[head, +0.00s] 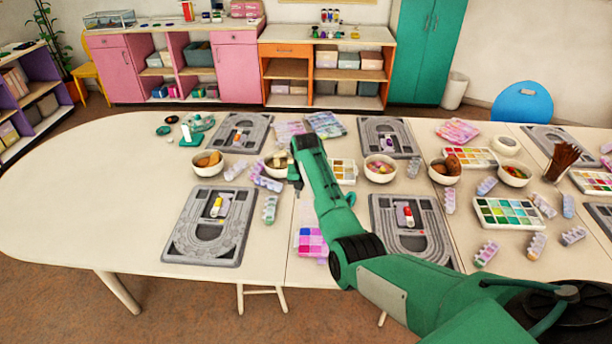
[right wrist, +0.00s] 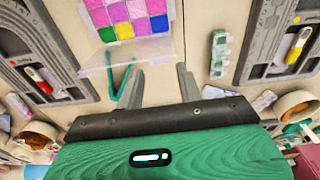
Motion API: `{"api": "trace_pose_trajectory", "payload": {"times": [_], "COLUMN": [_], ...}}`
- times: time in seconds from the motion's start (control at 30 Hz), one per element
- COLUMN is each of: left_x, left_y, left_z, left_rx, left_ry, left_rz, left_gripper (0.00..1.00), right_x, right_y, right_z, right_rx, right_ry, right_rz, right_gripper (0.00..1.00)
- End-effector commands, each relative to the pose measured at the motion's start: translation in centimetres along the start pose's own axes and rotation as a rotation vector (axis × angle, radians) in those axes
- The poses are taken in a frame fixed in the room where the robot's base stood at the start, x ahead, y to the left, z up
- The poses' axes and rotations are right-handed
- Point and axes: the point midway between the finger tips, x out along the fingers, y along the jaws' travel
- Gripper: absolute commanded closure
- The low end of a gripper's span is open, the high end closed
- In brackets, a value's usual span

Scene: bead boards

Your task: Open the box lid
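A clear box (head: 311,242) with pink, purple and other coloured compartments lies near the table's front edge, left of my right arm. It also shows at the top of the right wrist view (right wrist: 128,18). A clear sheet that looks like its lid (right wrist: 122,54) extends from the box's far side, apparently raised away from the compartments; its exact angle is unclear. My right gripper (head: 295,184) points down beyond the box. My left gripper is out of view.
Grey bead boards (head: 172,248) and (head: 441,256) lie left and right of the box. Bowls (head: 207,171) and (head: 380,176) stand beyond it. A small bead organiser (head: 270,209) lies left of the box. Bare table (head: 90,190) is at far left.

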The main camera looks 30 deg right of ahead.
Motion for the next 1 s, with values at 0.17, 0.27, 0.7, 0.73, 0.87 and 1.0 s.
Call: {"api": "trace_pose_trajectory", "payload": {"times": [0.17,0.27,0.7,0.73,0.87,1.0], "left_x": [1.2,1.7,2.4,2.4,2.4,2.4], "left_y": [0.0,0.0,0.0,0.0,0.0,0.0], "left_z": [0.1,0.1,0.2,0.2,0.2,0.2], "left_rx": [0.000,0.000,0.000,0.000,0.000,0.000], "left_ry": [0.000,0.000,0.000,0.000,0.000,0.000], "left_rz": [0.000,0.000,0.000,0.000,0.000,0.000], "left_gripper": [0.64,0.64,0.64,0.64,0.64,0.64], "right_x": [-4.1,-6.3,-10.5,-10.5,-10.5,-10.5], "right_y": [-0.1,-0.1,0.0,0.0,0.0,0.0], "right_z": [-0.1,-0.1,0.0,0.0,0.0,0.0], "right_rx": [0.001,0.000,0.000,0.000,0.000,0.000], "right_ry": [0.006,0.005,0.000,0.000,0.000,0.000], "right_rz": [-0.002,-0.002,0.000,0.000,0.000,0.000], "right_gripper": [0.64,0.64,0.64,0.64,0.64,0.64]}}
